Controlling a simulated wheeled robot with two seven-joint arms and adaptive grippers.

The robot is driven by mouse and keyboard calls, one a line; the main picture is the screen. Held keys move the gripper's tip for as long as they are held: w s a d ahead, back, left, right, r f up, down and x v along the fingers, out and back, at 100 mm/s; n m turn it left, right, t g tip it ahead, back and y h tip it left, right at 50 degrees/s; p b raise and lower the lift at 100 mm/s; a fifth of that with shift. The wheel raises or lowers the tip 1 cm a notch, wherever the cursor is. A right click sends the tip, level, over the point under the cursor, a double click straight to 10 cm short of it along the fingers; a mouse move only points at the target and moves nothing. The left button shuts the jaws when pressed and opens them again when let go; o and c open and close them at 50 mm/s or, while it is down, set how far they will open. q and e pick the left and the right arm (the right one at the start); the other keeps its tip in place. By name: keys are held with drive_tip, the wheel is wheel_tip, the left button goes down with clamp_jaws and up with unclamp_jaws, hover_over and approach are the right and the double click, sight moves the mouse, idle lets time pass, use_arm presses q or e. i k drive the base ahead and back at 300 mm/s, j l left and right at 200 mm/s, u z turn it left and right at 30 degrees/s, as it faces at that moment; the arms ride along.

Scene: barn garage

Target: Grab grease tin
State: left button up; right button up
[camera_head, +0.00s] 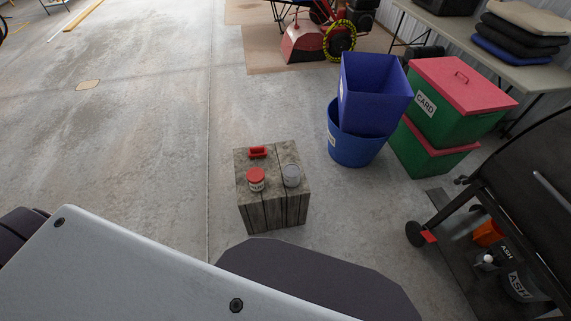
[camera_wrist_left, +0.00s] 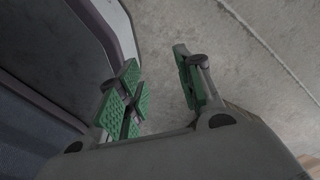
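A small tin with a red lid and a white label (camera_head: 256,180) stands upright on a weathered wooden crate (camera_head: 257,216). A grey tin (camera_head: 291,176) stands just to its right on the same crate. The lettering is too small to tell which one is the grease tin. My left gripper (camera_wrist_left: 157,64) shows in the left wrist view, its green-padded fingers apart and nothing between them, over bare concrete floor. Neither gripper shows in the head view, and both tins stand free there.
A small red object (camera_head: 257,152) lies at the crate's back edge. Blue bins (camera_head: 372,95) and green boxes with red lids (camera_head: 450,105) stand behind it to the right. A black barbecue-like cart (camera_head: 520,190) is at the right. The floor left of the crate is clear.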

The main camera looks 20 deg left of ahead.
sight(291, 171)
drive_tip(key=i+l+u, duration=0.25)
drive_tip(key=i, duration=0.15)
drive_tip(key=i+l+u, duration=0.2)
drive_tip(key=i, duration=0.25)
drive_tip(key=l, duration=0.1)
